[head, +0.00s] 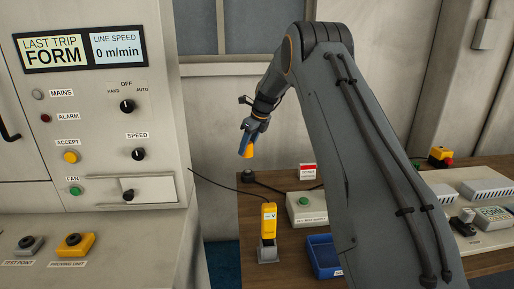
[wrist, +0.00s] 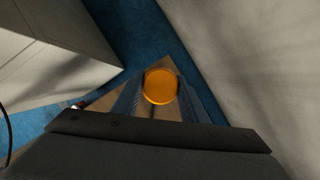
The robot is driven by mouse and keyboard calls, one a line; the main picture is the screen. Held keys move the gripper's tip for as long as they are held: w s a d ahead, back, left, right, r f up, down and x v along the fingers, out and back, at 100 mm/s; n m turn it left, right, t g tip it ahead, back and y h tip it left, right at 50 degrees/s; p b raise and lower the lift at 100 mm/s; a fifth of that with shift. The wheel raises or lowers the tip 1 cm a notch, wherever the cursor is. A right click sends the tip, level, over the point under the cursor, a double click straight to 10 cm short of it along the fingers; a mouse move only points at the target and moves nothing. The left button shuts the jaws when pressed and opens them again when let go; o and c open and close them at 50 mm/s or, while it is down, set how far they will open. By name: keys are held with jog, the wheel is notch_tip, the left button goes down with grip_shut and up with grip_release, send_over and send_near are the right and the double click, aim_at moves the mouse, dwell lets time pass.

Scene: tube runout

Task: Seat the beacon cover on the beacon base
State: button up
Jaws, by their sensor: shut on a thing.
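The orange beacon cover (head: 247,151) is held in my gripper (head: 254,132), raised above the back left of the wooden table. In the wrist view the cover (wrist: 160,86) shows as a round orange disc between the two fingers of my gripper (wrist: 159,98). A small dark round piece (head: 248,176), which looks like the beacon base, stands on the table at the back left, below the cover. The cover is apart from it. The base is not clear in the wrist view.
A yellow handheld unit (head: 268,218) stands in a grey holder at the table's left edge. A box with a green button (head: 304,203) and a blue bin (head: 323,257) are close by. The control cabinet (head: 90,120) stands at left. A black cable runs towards the table.

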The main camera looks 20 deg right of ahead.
dwell(0.4)
jog(key=b, duration=0.2)
send_over(248, 171)
jog(key=shift+s+a+f, duration=0.1)
jog(key=shift+s+f, duration=0.05)
jog(key=shift+f, duration=2.85)
jog(key=shift+f, duration=0.2)
jog(key=shift+f+b, duration=0.3)
jog(key=shift+f, duration=1)
jog(key=o, duration=1.1)
jog(key=shift+r, duration=0.1)
